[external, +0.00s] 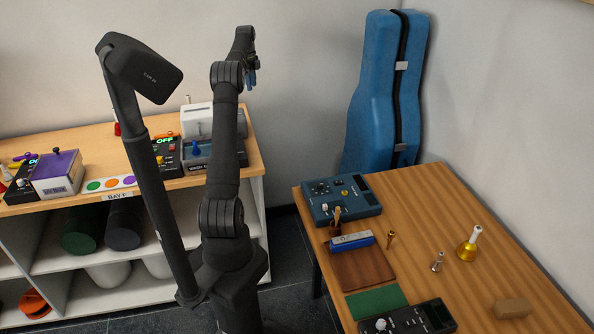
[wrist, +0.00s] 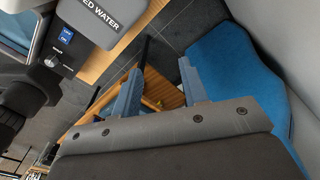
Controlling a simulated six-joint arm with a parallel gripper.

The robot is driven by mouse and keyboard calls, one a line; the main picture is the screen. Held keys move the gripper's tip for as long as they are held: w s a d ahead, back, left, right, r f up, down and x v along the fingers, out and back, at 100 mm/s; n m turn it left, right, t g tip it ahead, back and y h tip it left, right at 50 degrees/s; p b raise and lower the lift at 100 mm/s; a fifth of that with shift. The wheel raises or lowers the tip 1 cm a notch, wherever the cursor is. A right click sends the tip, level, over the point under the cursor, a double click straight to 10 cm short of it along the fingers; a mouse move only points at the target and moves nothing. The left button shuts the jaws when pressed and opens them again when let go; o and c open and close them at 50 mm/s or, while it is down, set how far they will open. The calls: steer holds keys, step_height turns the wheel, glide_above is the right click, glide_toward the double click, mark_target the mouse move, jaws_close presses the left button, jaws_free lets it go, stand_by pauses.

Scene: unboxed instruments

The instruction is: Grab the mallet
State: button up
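I cannot make out a mallet for certain in either view. A small brown upright piece (external: 336,216) stands by the blue device on the right table, too small to tell what it is. My gripper (external: 252,78) is raised high above the left shelf, far from the right table. In the wrist view my gripper (wrist: 160,90) has its two blue-grey fingers apart, with nothing between them but background.
The right table (external: 440,205) holds a blue device (external: 341,197), a harmonica (external: 352,241), a brown board (external: 362,270), a bell (external: 469,245) and a tan block (external: 512,308). A blue instrument case (external: 372,95) leans behind. The left shelf carries several devices.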

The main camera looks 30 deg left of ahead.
steer(key=s+d+f+n+g+h, duration=0.1)
steer(key=s+d+f+n+h, duration=0.45)
steer(key=d+f, duration=0.55)
steer(key=n+t+h, duration=0.1)
steer(key=n+h, duration=0.7)
steer(key=n, duration=1.9)
glide_toward(337, 219)
steer(key=d, duration=0.3)
steer(key=shift+d+r, duration=0.1)
steer(key=shift+r, duration=0.1)
steer(key=shift+w+x, duration=0.2)
steer(key=shift+x, duration=1.4)
steer(key=shift+w+x, duration=0.2)
steer(key=shift+x, duration=1.35)
jaws_close()
